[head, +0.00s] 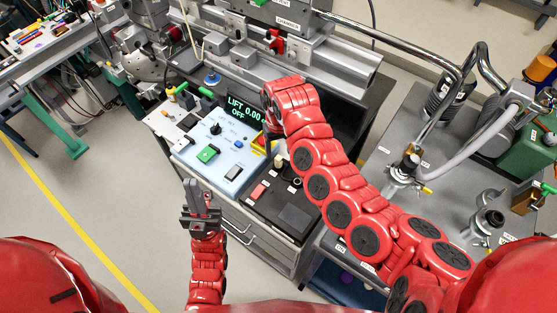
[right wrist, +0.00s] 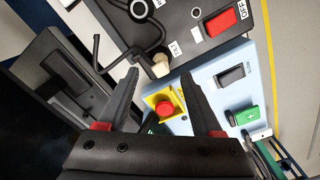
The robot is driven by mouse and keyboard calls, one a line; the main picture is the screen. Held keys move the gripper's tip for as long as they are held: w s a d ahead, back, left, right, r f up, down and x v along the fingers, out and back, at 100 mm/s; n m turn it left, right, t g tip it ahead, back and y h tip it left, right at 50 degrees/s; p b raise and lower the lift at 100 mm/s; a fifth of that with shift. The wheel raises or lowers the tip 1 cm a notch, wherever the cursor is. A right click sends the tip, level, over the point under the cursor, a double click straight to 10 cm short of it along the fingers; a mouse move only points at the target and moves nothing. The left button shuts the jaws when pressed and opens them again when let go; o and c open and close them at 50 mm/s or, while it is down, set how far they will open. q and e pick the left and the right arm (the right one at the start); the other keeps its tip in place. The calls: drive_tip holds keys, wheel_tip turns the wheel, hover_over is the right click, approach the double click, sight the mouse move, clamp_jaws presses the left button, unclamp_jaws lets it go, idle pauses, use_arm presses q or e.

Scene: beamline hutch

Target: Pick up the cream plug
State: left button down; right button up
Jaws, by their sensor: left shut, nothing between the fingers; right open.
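The cream plug (right wrist: 161,66) is small and stands at the edge of the dark panel, beside a small white label. It also shows in the head view (head: 279,161), just below the bend of my right arm. My right gripper (right wrist: 160,82) is open in the right wrist view, with the plug seen between and beyond its fingertips, not held. In the head view my right arm mostly hides that gripper. My left gripper (head: 194,190) is shut and empty, in front of the pale blue control panel.
A red emergency button on a yellow base (right wrist: 166,108) lies close by the right gripper's fingers. A black cable (right wrist: 147,33) and a bent dark rod (right wrist: 98,58) are near the plug. The red switch (right wrist: 220,23) and blue panel (head: 198,155) flank it. A pump bench (head: 400,180) stands right.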

sight(279, 158)
drive_tip(key=shift+f, duration=0.3)
wheel_tip(279, 158, down, 5)
drive_tip(key=shift+w+r+p, duration=0.15)
drive_tip(key=shift+r+p, duration=0.05)
drive_tip(key=shift+p, duration=1.05)
drive_tip(key=shift+a+f, duration=0.1)
drive_tip(key=shift+f, duration=0.2)
clamp_jaws()
